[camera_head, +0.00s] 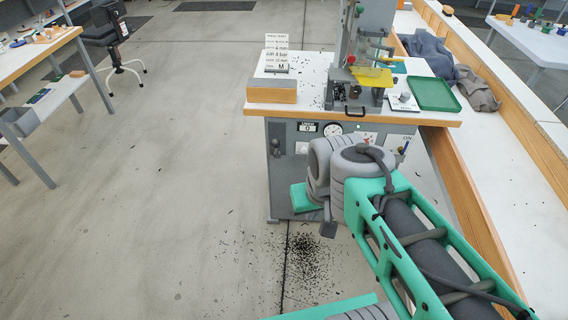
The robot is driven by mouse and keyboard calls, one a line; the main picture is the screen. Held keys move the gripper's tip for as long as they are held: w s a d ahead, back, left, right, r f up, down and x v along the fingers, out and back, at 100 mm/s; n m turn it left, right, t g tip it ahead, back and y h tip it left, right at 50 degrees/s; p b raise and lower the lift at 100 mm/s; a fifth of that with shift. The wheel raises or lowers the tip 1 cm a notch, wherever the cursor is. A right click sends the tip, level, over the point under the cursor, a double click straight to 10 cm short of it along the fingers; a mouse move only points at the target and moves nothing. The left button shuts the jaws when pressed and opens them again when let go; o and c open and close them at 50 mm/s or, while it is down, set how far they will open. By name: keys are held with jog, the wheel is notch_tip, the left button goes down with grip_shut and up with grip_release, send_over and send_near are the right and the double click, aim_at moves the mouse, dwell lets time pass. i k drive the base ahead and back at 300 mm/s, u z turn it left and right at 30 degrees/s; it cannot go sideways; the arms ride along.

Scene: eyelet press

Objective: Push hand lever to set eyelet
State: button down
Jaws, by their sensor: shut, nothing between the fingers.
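The eyelet press (374,35) stands upright on a white bench top with a wooden front edge (330,115). It has a yellow guard (372,77), a small red part (351,60) and a dark metal base. A dark curved handle (353,109) shows at the front of that base. I cannot tell for sure which part is the hand lever. My grey and green arm reaches in from the lower right and hides part of the cabinet under the bench. I cannot make out my gripper; nothing that is clearly its fingers shows.
The cabinet front carries a gauge (332,128), a counter and a switch marked ON. A wood-fronted box (271,95), a sign (277,54) and a green tray (434,93) stand on the bench. Grey cloths lie at right. Dark bits litter the floor, which is open at left.

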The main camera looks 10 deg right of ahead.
aim_at(275, 143)
jog(key=u, duration=0.05)
jog(key=i, duration=0.4)
jog(key=u, duration=1.6)
